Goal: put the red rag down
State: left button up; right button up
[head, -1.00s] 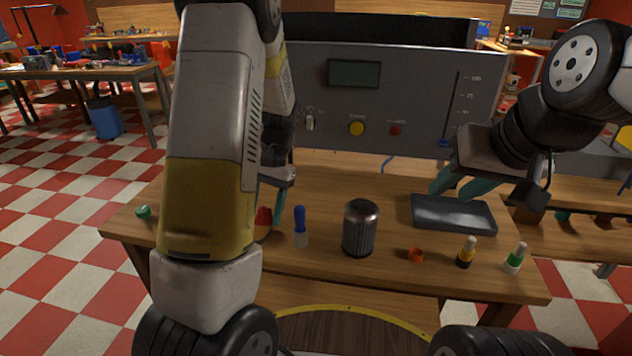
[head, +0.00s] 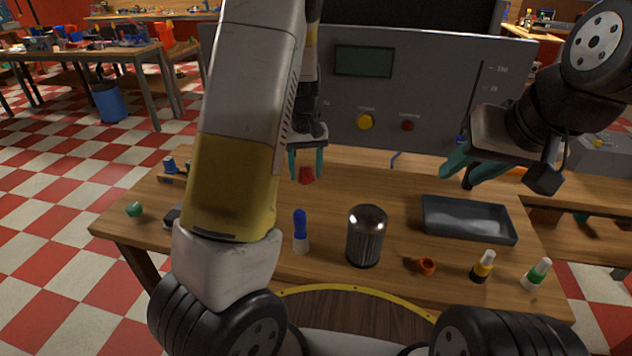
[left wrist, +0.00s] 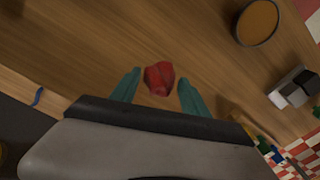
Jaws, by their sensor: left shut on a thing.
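The red rag (head: 306,175) is a small crumpled piece at the fingertips of my left gripper (head: 306,174), over the back-middle of the wooden table. In the left wrist view the rag (left wrist: 159,78) shows between the two teal fingers of the left gripper (left wrist: 160,82), which is shut on it. Whether the rag touches the wood is hard to tell. My right gripper (head: 462,174) is open and empty, above the table behind the grey tray.
The grey tray (head: 468,238) is at right. A large grey panel (head: 420,95) rises behind.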

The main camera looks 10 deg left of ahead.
aim_at(306, 202)
pick_arm(q)
notch_tip(306, 202, down, 8)
jog(key=shift+r, duration=0.2)
jog(key=shift+f, duration=0.1)
jog(key=o, duration=1.4)
jog(key=shift+f, duration=0.1)
notch_tip(306, 202, up, 8)
jog(key=shift+f, duration=0.1)
jog(key=s+r+m+t, duration=0.1)
jog(key=s+r+t, duration=0.1)
jog(key=s+r, duration=0.5)
jog(key=s+d+r+m+t+h, duration=0.1)
jog(key=s+r+m+t, duration=0.1)
jog(key=s+r, duration=0.5)
jog(key=s+d+r+m+t+h, duration=0.1)
jog(key=s+r+t, duration=0.1)
jog(key=s+r, duration=0.5)
jog(key=shift+s+d+m, duration=0.1)
jog(key=shift+s+m, duration=0.3)
jog(key=shift+s, duration=1.3)
